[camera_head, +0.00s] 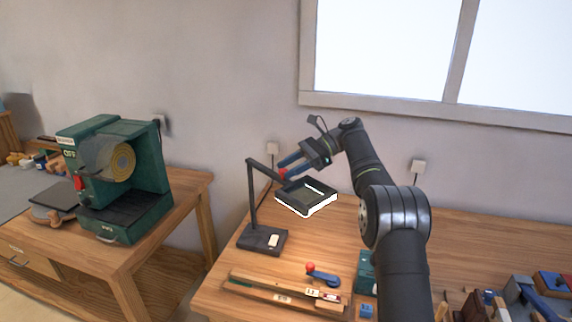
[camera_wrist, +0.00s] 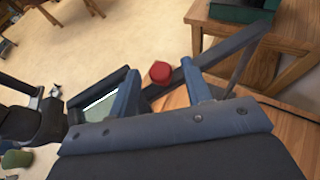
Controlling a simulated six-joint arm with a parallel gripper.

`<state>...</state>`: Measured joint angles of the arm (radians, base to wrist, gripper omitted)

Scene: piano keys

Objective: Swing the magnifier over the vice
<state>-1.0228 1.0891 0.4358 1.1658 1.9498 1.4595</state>
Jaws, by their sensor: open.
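The magnifier is a black stand with a flat base (camera_head: 262,240), an upright post, a jointed arm and a square framed lens head (camera_head: 306,196) with a lit white edge. A red knob (camera_wrist: 160,72) on its arm shows between my fingers in the wrist view. My gripper (camera_head: 284,168) is open, with its blue fingers at the arm near the lens head; in the wrist view my gripper (camera_wrist: 160,78) has one finger on each side of the knob. Contact cannot be told. A teal object (camera_head: 365,272), possibly the vice, is partly hidden behind my arm.
A blue lever with a red ball (camera_head: 322,275) and a wooden strip (camera_head: 285,291) lie at the bench front. Blue and wooden blocks (camera_head: 520,292) crowd the right. A green machine (camera_head: 115,180) stands on a separate left bench. The wall and window are behind.

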